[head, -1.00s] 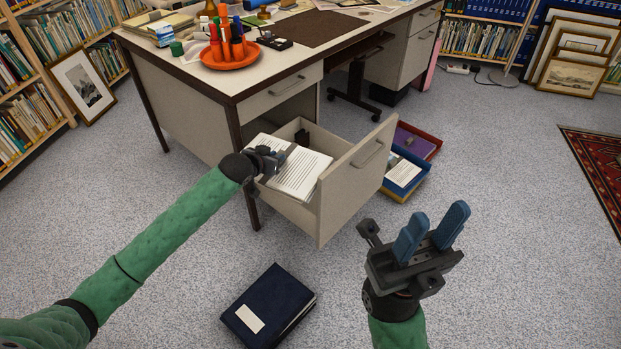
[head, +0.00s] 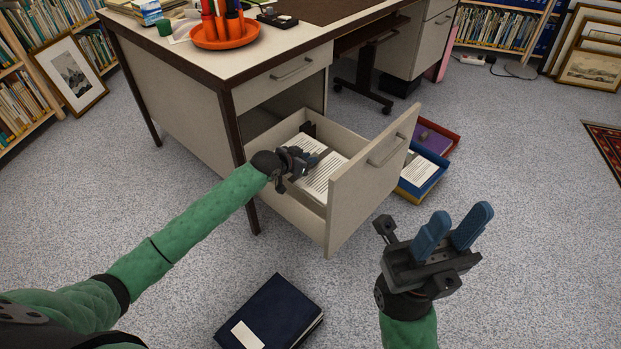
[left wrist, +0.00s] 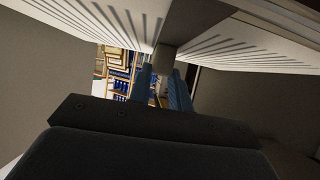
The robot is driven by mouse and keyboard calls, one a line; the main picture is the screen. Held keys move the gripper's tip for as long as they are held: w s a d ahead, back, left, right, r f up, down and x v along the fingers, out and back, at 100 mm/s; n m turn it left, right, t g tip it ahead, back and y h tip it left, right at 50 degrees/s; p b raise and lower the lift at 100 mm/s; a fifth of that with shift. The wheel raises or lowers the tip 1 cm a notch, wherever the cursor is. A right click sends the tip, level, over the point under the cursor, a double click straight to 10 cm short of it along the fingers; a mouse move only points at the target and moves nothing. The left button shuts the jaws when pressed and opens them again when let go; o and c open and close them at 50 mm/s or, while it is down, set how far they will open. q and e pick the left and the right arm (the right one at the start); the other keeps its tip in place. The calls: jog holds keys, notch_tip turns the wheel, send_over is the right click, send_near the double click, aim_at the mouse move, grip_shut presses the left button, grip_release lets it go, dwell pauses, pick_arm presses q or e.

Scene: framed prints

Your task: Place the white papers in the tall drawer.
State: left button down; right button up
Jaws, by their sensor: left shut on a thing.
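The white papers (head: 327,174), printed with dark lines, lie inside the pulled-out tall drawer (head: 375,190) of the desk, low between its walls. My left gripper (head: 308,160) reaches over the drawer's near side and is shut on the papers. In the left wrist view its blue fingers (left wrist: 162,88) close on a narrow grey part between two lined white surfaces (left wrist: 265,42). Part of the papers is hidden behind the gripper in the head view. My right gripper (head: 452,233) is open and empty over the floor, to the right of the drawer.
The desk (head: 180,105) carries an orange tray (head: 225,38) with pens. A blue tray with a printed sheet (head: 424,172) and a red tray (head: 448,138) lie on the floor behind the drawer front. A dark blue binder (head: 272,312) lies in front. Floor at right is clear.

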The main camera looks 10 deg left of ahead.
pick_arm(q)
notch_tip(320, 180, down, 4)
jog(key=shift+f+b, duration=0.1)
jog(key=shift+b, duration=0.45)
notch_tip(320, 180, down, 4)
jog(key=shift+r+b, duration=0.1)
jog(key=shift+b, duration=0.5)
jog(key=shift+f, duration=0.6)
